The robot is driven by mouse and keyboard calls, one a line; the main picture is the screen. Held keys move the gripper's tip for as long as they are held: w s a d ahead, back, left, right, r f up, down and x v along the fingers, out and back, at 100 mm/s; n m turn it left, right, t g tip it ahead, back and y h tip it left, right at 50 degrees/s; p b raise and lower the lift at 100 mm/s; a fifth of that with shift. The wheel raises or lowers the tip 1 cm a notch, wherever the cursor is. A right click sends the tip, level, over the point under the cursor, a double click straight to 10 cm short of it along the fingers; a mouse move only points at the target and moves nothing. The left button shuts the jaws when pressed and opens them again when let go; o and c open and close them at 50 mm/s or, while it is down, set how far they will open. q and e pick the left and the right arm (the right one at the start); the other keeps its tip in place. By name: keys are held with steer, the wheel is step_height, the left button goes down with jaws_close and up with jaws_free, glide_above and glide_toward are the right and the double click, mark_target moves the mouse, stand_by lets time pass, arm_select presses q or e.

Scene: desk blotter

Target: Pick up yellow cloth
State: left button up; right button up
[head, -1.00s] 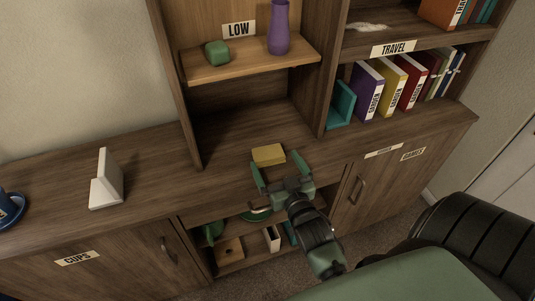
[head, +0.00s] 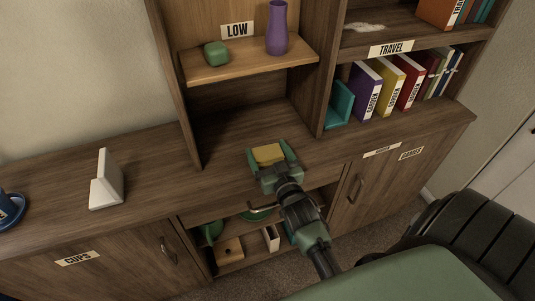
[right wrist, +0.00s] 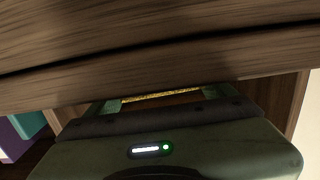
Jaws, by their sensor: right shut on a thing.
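The yellow cloth (head: 268,153) is a small folded block on the wooden cabinet top, below the "LOW" shelf. My right gripper (head: 268,157) has its green fingers on either side of the cloth and is shut on it. In the right wrist view the cloth shows as a thin yellow strip (right wrist: 160,96) between the fingers. Most of it is hidden there by the gripper body. I cannot tell whether it is lifted off the surface. My left gripper is not in view.
Books (head: 388,88) stand at the right. A white angled stand (head: 106,182) and a blue cup (head: 8,206) are at the left. An open compartment with several items lies below the counter edge.

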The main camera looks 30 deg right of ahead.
mark_target(267, 152)
steer(key=shift+r, duration=0.15)
step_height(267, 152, up, 20)
steer(key=p, duration=0.2)
steer(key=shift+p, duration=0.4)
